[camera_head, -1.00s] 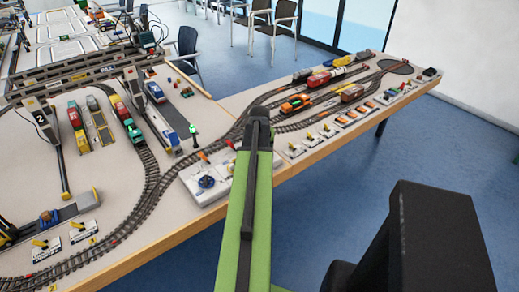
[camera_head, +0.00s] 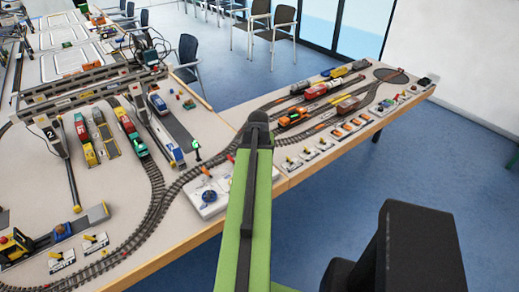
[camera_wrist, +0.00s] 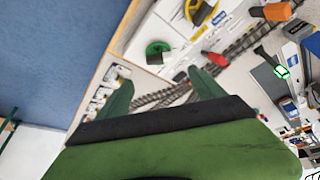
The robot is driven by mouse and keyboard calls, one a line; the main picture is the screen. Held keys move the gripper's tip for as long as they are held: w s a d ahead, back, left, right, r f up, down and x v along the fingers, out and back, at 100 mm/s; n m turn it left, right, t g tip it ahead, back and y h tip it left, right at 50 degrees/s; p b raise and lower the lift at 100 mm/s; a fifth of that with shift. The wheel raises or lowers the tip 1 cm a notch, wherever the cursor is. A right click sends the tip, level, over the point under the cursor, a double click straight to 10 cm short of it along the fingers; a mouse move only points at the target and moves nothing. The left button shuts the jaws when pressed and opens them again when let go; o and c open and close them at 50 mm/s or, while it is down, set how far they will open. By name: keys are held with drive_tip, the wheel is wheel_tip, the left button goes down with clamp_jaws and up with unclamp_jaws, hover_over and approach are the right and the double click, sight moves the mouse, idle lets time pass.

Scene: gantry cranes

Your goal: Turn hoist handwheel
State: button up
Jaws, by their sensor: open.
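A blue handwheel (camera_head: 208,197) sits on a white control panel (camera_head: 213,209) at the table's front edge, just left of my arm in the head view. My arm hides the panel's right part there. In the wrist view, a green wheel (camera_wrist: 157,52) stands on a white panel, beyond my fingertips and apart from them. A dark round part with yellow (camera_wrist: 201,11) is cut by the top edge; I cannot tell whether it is a wheel. My gripper (camera_wrist: 162,84) is open and empty, with its fingers spread.
Model tracks (camera_head: 153,190) curve close behind the panel. A small red lever (camera_wrist: 206,53) stands beside the green wheel. A green signal (camera_head: 196,148) and a grey gantry crane (camera_head: 90,80) stand farther back. Small switches (camera_head: 310,153) line the front edge on the right. Blue floor lies before the table.

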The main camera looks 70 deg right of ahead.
drive_tip(key=p+v, duration=0.4)
drive_tip(key=v, duration=0.2)
drive_tip(key=shift+a, duration=0.1)
